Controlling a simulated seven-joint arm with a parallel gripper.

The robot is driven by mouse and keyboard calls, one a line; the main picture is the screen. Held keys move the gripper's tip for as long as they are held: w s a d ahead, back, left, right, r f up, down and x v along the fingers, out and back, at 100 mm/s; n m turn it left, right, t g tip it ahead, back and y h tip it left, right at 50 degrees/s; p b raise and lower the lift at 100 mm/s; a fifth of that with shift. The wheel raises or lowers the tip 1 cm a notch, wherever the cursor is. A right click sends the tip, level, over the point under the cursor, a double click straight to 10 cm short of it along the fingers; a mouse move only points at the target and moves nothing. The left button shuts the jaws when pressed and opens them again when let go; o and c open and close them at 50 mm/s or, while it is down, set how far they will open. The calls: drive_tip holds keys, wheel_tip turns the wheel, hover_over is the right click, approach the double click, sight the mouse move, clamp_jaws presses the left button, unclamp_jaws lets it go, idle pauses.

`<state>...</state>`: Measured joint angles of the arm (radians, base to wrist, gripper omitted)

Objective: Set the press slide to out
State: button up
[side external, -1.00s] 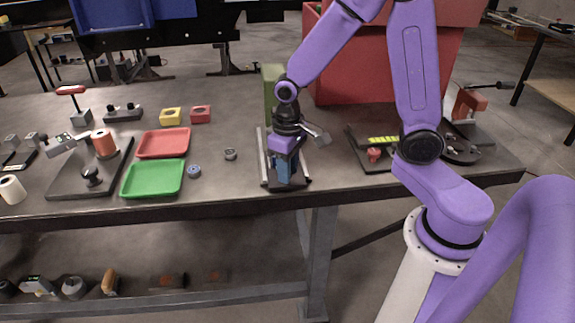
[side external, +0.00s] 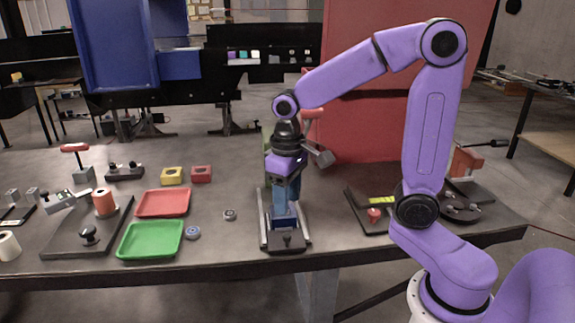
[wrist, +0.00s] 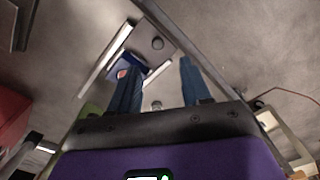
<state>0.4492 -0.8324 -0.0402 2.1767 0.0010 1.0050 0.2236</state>
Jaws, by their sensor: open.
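The press slide unit (side external: 286,247) is a dark plate with a small black knob at its front end, between two silver rails near the table's front edge. A blue block (side external: 285,219) sits between the rails behind the knob. My gripper (side external: 281,207) points down over the rear part of the slide. In the wrist view, my gripper (wrist: 160,66) has its two blue fingers apart with nothing between them. I cannot tell whether a finger touches the block.
A red handle (side external: 313,115) and a grey block stand close behind my gripper. To the left are red (side external: 163,203) and green (side external: 151,240) trays and small round parts. A dark fixture (side external: 368,212) stands at right. Bare table lies on both sides of the slide.

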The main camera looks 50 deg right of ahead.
wheel_tip(320, 180, up, 8)
drive_tip(key=shift+f, duration=0.15)
idle(0.4)
drive_tip(key=s+f+n, duration=0.5)
drive_tip(key=s, duration=0.4)
drive_tip(key=s+a+f+n, duration=0.1)
drive_tip(key=s+f+n, duration=0.3)
drive_tip(key=s, duration=0.6)
drive_tip(key=shift+s+a+f+n, duration=0.25)
drive_tip(key=shift+f+n, duration=0.15)
drive_tip(key=shift+n, duration=0.5)
